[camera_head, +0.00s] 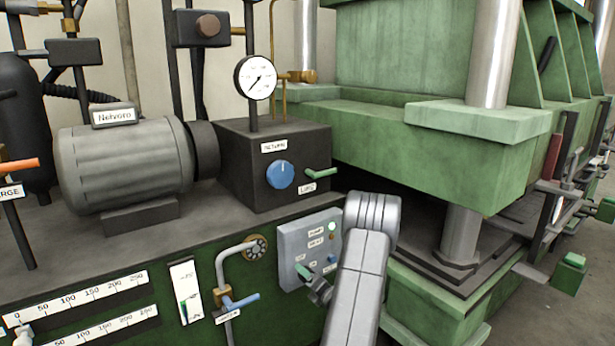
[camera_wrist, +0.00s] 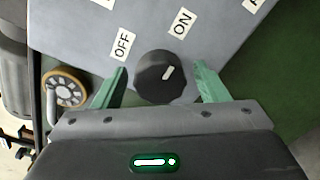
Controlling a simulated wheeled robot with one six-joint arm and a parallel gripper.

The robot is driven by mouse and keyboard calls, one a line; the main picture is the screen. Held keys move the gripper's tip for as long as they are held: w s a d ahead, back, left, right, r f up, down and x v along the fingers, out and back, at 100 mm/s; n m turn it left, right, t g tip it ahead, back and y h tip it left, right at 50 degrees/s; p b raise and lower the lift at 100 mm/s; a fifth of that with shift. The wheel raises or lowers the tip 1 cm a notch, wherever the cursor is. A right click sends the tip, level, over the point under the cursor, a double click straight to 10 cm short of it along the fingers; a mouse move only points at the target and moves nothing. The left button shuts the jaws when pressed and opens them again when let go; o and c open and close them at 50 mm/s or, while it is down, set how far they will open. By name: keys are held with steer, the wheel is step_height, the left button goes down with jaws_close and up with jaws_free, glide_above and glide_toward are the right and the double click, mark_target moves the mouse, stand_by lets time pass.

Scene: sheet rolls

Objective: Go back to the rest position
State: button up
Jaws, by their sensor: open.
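My gripper (camera_wrist: 160,78) is open in the wrist view, with one green finger on each side of a black rotary knob (camera_wrist: 158,88). I cannot tell whether the fingers touch the knob. The knob sits on a grey control panel (camera_wrist: 75,22), and its white mark points up and right, towards the ON label (camera_wrist: 182,22). The OFF label (camera_wrist: 123,45) is to the left. In the head view my gripper (camera_head: 311,276) is at the lower part of the control panel (camera_head: 292,244), and my pale arm reaches up from the bottom edge. The knob is not clear there.
A bent pipe with a blue lever (camera_head: 243,300) stands left of the panel. Above are a black box with a blue dial (camera_head: 280,174), a pressure gauge (camera_head: 255,77) and a motor (camera_head: 125,165). A green press (camera_head: 430,150) fills the right side.

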steer(key=n+b, duration=0.4)
steer(key=b, duration=0.1)
steer(key=shift+f+n, duration=0.25)
steer(key=shift+n, duration=0.15)
steer(key=n+b, duration=0.4)
steer(key=b, duration=0.1)
steer(key=p+v, duration=0.2)
steer(key=v, duration=0.4)
steer(key=shift+r, duration=0.25)
steer(key=shift+s+d, duration=0.1)
steer(key=shift+d, duration=0.05)
